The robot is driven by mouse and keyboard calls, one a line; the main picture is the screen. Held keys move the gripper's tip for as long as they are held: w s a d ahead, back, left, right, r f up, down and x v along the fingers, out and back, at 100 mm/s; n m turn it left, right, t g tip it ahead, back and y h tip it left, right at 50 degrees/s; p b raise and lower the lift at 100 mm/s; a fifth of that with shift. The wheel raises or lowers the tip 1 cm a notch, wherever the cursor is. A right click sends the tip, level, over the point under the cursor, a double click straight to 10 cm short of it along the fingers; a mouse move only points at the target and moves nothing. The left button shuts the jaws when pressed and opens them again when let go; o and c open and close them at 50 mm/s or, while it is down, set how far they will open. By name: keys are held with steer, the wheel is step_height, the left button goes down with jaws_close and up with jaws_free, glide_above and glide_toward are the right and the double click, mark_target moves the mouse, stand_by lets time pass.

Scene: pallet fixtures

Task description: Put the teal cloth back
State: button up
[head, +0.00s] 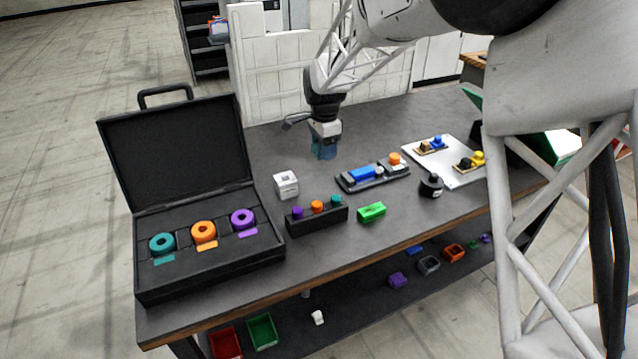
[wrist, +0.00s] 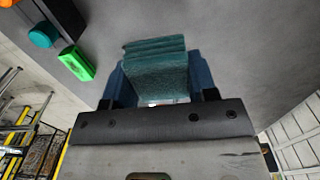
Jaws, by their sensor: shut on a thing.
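The teal cloth (wrist: 157,72) shows in the wrist view as a folded, layered block between the two blue fingers of my gripper (head: 323,154). My gripper is shut on it. In the head view my gripper points down over the back middle of the dark table (head: 380,225), behind the white cube. The cloth cannot be told apart from the blue fingers there. I cannot tell whether it touches the table top.
An open black case (head: 215,268) with teal, orange and purple rings stands at left. A white cube (head: 286,184), a black holder with coloured knobs (head: 318,219), a green block (head: 371,212), a dark tray (head: 374,179), a black bottle (head: 431,186) and a pale board (head: 463,178) stand around.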

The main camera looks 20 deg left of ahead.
steer(key=shift+s+a+f, duration=0.15)
steer(key=shift+s+a, duration=0.2)
steer(key=shift+a, duration=0.4)
steer(key=shift+f, duration=0.15)
glide_above(318, 183)
steer(key=shift+s+f, duration=0.1)
steer(key=shift+f, duration=2.9)
steer(key=shift+f, duration=1.85)
steer(key=shift+f, duration=0.15)
steer(key=o, duration=0.9)
